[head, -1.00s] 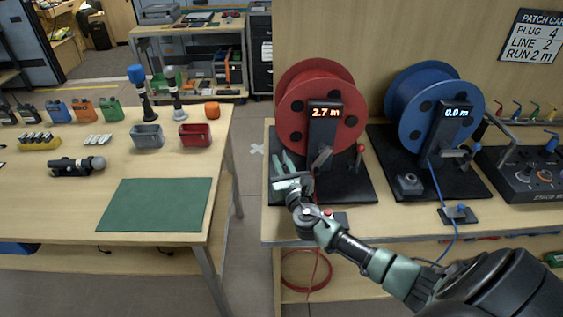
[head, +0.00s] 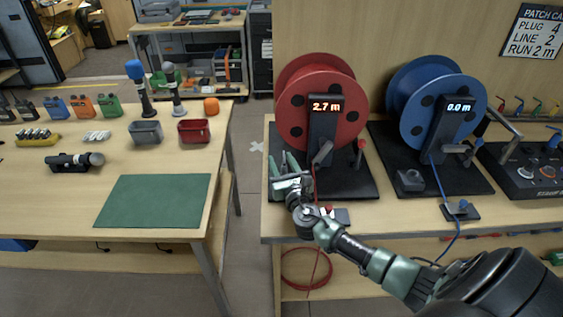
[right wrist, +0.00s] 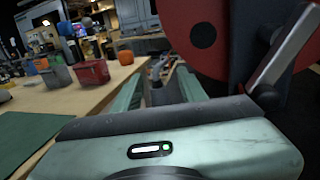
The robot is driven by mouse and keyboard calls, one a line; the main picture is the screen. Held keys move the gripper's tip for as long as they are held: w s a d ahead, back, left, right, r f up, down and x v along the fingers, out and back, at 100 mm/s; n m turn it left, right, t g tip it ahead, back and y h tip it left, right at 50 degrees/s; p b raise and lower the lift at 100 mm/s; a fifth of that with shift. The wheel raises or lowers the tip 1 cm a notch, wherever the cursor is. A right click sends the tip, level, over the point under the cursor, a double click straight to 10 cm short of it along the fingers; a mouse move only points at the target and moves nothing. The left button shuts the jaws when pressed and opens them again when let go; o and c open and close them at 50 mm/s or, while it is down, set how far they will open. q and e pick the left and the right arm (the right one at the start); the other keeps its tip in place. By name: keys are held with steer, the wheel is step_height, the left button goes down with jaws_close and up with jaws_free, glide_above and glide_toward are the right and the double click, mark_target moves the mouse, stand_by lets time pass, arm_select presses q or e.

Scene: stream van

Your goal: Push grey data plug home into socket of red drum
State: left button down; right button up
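The red drum (head: 345,85) stands on its black base on the right bench, its display reading 2.7 m. My right gripper (head: 287,160) is over the left side of that base, beside the drum. Its two green fingers stand apart and point away from the head camera. In the right wrist view the fingers (right wrist: 157,88) are apart, with a small grey piece showing between them. I cannot tell whether this piece is the grey data plug, and no finger clearly touches it. The socket cannot be made out. My left gripper is out of view.
A blue drum (head: 437,105) reading 0.0 m stands to the right.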

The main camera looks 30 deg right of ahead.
steer(key=shift+s, duration=0.1)
steer(key=v, duration=0.7)
steer(key=shift+s+a, duration=0.15)
steer(key=shift+s, duration=0.2)
